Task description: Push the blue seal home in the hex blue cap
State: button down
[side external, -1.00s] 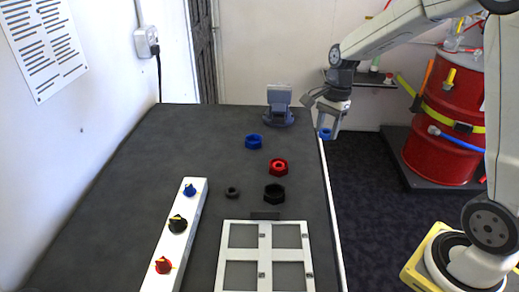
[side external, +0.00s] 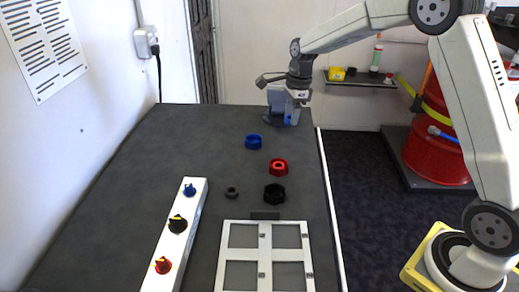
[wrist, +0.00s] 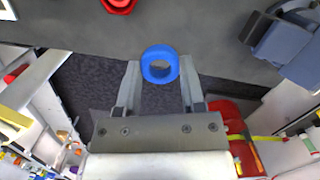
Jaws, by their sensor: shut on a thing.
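The blue seal (wrist: 159,64) is a round ring held between the fingertips of my gripper (wrist: 160,72) in the wrist view. In the side view my gripper (side external: 288,117) is in line with the grey-blue device at the far right of the bench, with a small bit of blue showing at its tips. The hex blue cap (side external: 254,142) lies on the bench, to the left of and nearer than my gripper, apart from it. I do not make out the blue cap in the wrist view.
The grey-blue device (side external: 273,100) stands close to my gripper and shows at upper right in the wrist view (wrist: 285,42). A red cap (side external: 279,168), a black cap (side external: 275,194) and a black ring (side external: 232,193) lie nearer. A white knob strip (side external: 186,217) and white frame (side external: 264,225) follow.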

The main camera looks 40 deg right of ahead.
jog(key=w+a+f+m, duration=0.1)
jog(key=w+a+m, duration=0.1)
jog(key=w, duration=0.3)
jog(key=w+a+f+m+t, duration=0.1)
jog(key=w+a+m, duration=0.1)
jog(key=w+m, duration=0.3)
jog(key=shift+w+f, duration=0.4)
jog(key=shift+w, duration=0.3)
jog(key=shift+f, duration=0.25)
jog(key=shift+f, duration=3.1)
grip_release()
jog(key=shift+r, duration=3)
